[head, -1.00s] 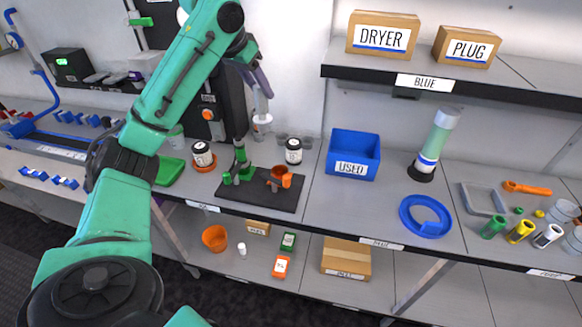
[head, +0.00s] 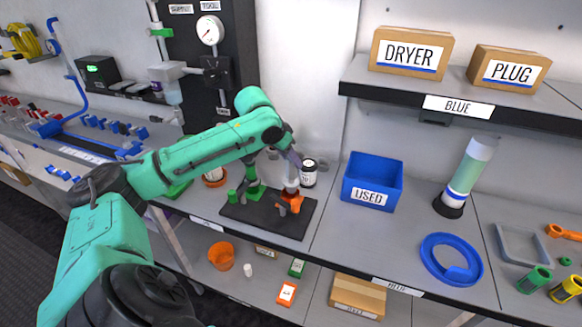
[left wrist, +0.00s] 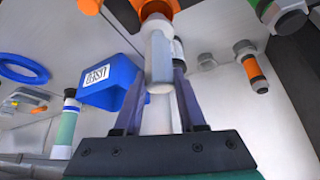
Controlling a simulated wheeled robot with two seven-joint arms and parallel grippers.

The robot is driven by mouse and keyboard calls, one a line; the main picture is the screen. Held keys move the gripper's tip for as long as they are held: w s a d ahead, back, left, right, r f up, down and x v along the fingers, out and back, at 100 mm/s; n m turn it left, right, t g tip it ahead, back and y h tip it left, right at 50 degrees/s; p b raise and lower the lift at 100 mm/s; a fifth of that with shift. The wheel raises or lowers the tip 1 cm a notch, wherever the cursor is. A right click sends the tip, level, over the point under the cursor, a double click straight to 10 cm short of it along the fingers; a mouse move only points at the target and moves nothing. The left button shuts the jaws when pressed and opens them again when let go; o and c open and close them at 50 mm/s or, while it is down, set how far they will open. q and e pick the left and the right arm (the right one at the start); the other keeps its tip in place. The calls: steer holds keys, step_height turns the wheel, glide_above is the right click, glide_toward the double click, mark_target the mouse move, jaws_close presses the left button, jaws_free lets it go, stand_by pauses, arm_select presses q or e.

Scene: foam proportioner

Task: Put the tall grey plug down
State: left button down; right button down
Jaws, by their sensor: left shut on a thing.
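My left gripper (head: 292,172) is over the black mat (head: 235,211) on the bench, shut on the tall grey plug (head: 291,184). The plug is a pale grey cylinder held roughly upright, just above or at an orange fitting (head: 294,201) on the mat; I cannot tell if they touch. In the left wrist view the plug (left wrist: 159,58) stands between the two dark fingers, with orange (left wrist: 160,8) at its far end. My right gripper is not in view.
A green fitting (head: 253,190) stands on the mat left of the plug. A white jar with a dark lid (head: 309,174) is just behind. A blue USED bin (head: 373,183) and a green-white cylinder (head: 468,178) stand to the right. Bench between mat and bin is clear.

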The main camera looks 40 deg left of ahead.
arm_select(q)
steer(key=shift+s+f, duration=0.2)
steer(key=shift+f, duration=0.7)
steer(key=shift+c, duration=2.4)
jaws_free()
steer(key=shift+w, duration=0.1)
steer(key=shift+s+a+r, duration=0.2)
steer(key=shift+s+r, duration=0.15)
steer(key=shift+r, duration=0.1)
steer(key=b+v, duration=0.4)
steer(key=v, duration=0.7)
steer(key=shift+d, duration=0.2)
